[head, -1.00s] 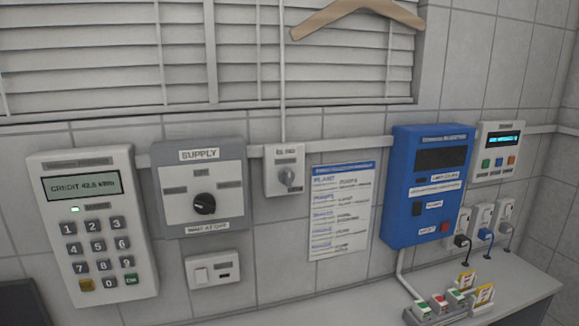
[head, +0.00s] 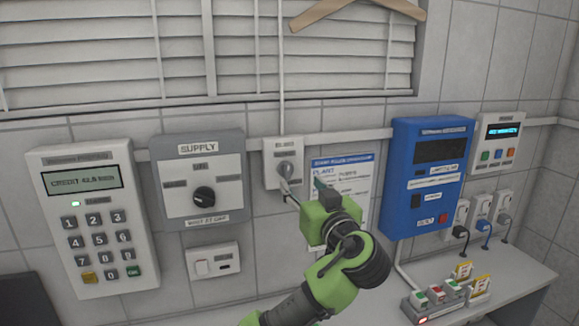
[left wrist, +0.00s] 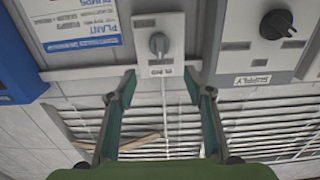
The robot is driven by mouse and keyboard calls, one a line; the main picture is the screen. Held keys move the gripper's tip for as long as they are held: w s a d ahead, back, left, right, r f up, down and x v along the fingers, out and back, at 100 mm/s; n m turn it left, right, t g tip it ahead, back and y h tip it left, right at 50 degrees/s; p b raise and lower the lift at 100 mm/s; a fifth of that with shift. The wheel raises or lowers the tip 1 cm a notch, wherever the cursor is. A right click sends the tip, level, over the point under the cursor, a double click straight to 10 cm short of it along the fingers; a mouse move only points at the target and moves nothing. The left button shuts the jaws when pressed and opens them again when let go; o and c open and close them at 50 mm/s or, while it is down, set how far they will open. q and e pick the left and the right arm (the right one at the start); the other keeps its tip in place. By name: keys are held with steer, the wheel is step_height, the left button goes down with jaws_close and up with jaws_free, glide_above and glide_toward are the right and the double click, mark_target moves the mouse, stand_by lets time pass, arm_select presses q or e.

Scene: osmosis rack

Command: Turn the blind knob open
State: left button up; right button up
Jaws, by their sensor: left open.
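The blind knob is a small grey knob (head: 285,169) on a light wall plate (head: 270,183) labelled for the blind, below the window. In the left wrist view, which is upside down, the knob (left wrist: 159,44) shows beyond the fingers. My left gripper (head: 303,188) is at the plate's lower right in the head view, its fingers apart. In the left wrist view the open left gripper (left wrist: 166,82) has nothing between its fingers. I cannot tell whether a finger touches the plate. My right gripper is not in view.
A supply box (head: 202,222) with a black dial is left of the plate, and a keypad meter (head: 60,240) is farther left. A paper notice (head: 352,165) and a blue box (head: 402,190) are to the right. White blinds (head: 215,60) and a wooden hanger (head: 345,8) are above.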

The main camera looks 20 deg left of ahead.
mark_target(288, 169)
arm_select(q)
steer(key=p+x, duration=0.4)
steer(key=x, duration=0.5)
steer(key=shift+w+a+r, duration=0.15)
steer(key=shift+w+a, duration=0.1)
steer(key=shift+w, duration=0.05)
steer(key=shift+w+a+f+p, duration=0.2)
steer(key=shift+w+a+p, duration=0.1)
steer(key=shift+w, duration=0.15)
steer(key=c, duration=1.1)
